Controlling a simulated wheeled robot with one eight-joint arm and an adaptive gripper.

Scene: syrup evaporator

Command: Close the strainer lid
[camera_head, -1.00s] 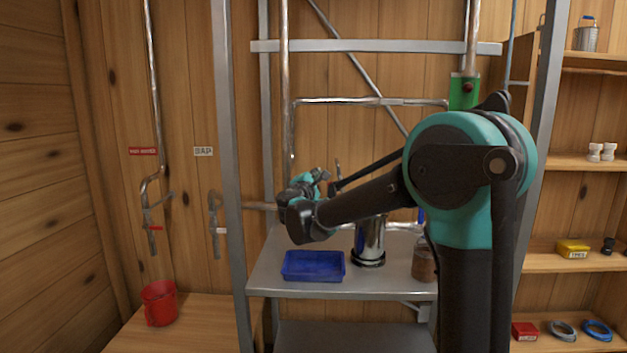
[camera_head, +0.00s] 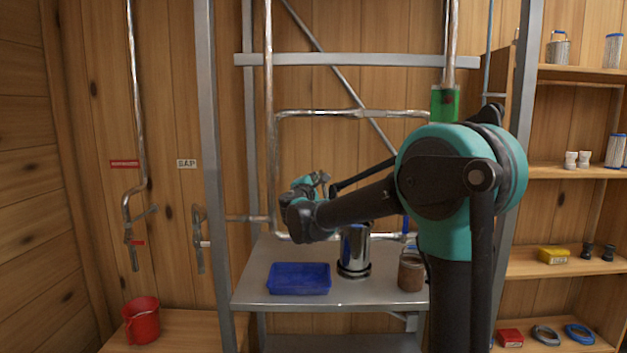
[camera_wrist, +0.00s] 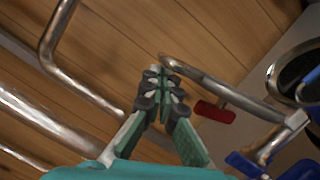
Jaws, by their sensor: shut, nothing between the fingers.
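The strainer appears to be the shiny upright metal cylinder (camera_head: 354,252) standing on the steel shelf, its upper part partly behind my arm. In the wrist view a round metal rim with a dark inside (camera_wrist: 297,75) shows at the right edge; it looks like the strainer's top, cut off by the frame. I cannot clearly make out the lid or its angle. My gripper (camera_wrist: 165,78) is shut and empty, left of that rim and apart from it. In the head view its fingers are small and hard to make out beyond my arm.
A blue tray (camera_head: 299,279) and a brown jar (camera_head: 411,273) flank the cylinder on the shelf (camera_head: 330,301). Steel uprights frame the shelf.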

